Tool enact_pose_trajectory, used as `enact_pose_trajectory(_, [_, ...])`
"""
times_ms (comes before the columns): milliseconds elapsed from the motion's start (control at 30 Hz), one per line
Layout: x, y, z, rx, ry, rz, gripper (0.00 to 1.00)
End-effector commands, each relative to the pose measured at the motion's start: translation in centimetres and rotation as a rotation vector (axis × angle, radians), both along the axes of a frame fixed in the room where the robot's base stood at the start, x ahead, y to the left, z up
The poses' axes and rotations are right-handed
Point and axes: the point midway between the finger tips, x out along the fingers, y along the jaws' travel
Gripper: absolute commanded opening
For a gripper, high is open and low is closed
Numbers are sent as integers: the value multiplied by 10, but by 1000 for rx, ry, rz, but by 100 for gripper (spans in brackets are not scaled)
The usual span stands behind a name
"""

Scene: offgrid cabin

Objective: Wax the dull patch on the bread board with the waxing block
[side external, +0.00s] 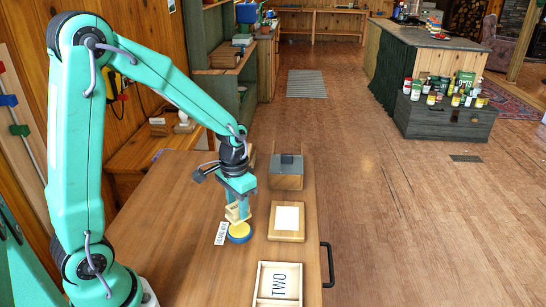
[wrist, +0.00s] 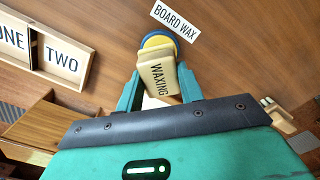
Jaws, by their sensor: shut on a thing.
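My gripper (side external: 239,205) is shut on the waxing block (side external: 233,213), a pale wooden block. In the wrist view the block (wrist: 157,76) shows the word WAXING between my fingers. It is just over a round tin of yellow wax with a blue rim (side external: 239,232), whose edge also shows behind the block in the wrist view (wrist: 158,39). I cannot tell whether block and wax touch. A BOARD WAX label (side external: 221,233) lies beside the tin. The bread board (side external: 287,236), with a pale rectangular patch (side external: 287,218), lies to the right of my gripper.
A shallow wooden tray (side external: 258,283) stands at the table's front; the wrist view shows its compartments marked ONE and TWO (wrist: 62,58). A wooden block with a grey top (side external: 287,172) stands behind the board. The table's right edge has a dark handle (side external: 328,265). The table's left part is clear.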

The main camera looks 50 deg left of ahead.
Motion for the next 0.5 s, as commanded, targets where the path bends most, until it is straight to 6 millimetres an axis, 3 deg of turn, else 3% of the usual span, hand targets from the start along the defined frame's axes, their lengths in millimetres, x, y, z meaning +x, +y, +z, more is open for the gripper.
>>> enact_pose_trajectory(500, [0,0,27,0,-2,0,5])
